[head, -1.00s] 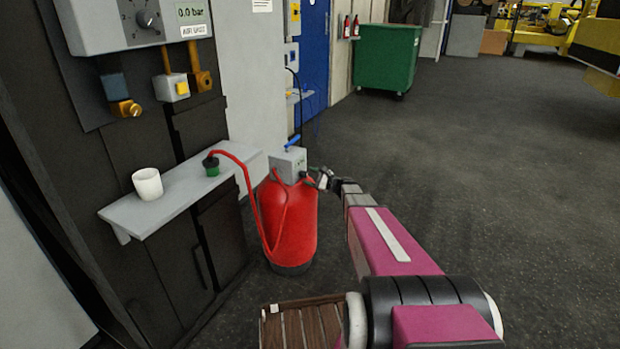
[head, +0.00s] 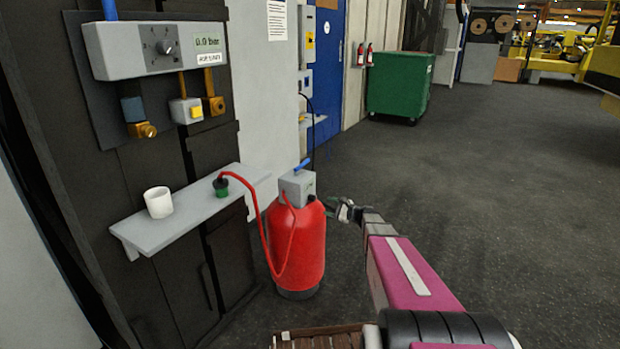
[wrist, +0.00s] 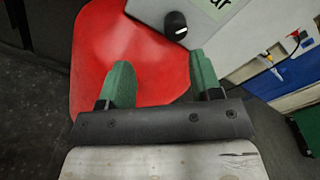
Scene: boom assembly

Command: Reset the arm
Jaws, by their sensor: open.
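My gripper (head: 340,208) is at the end of my magenta arm, just right of the red tank (head: 298,245) in the head view. In the wrist view, my gripper (wrist: 158,84) shows two green fingers spread apart with nothing between them. The red tank (wrist: 125,55) fills the view behind the fingers, with its grey box (wrist: 205,10) and a black knob at the top. A gap shows between gripper and tank in the head view.
A grey shelf (head: 190,222) on the left holds a white cup (head: 158,202) and a green hose end (head: 221,187). A red hose (head: 264,225) runs to the tank. A wooden slatted piece (head: 320,340) is at the bottom. Open floor (head: 510,210) lies right.

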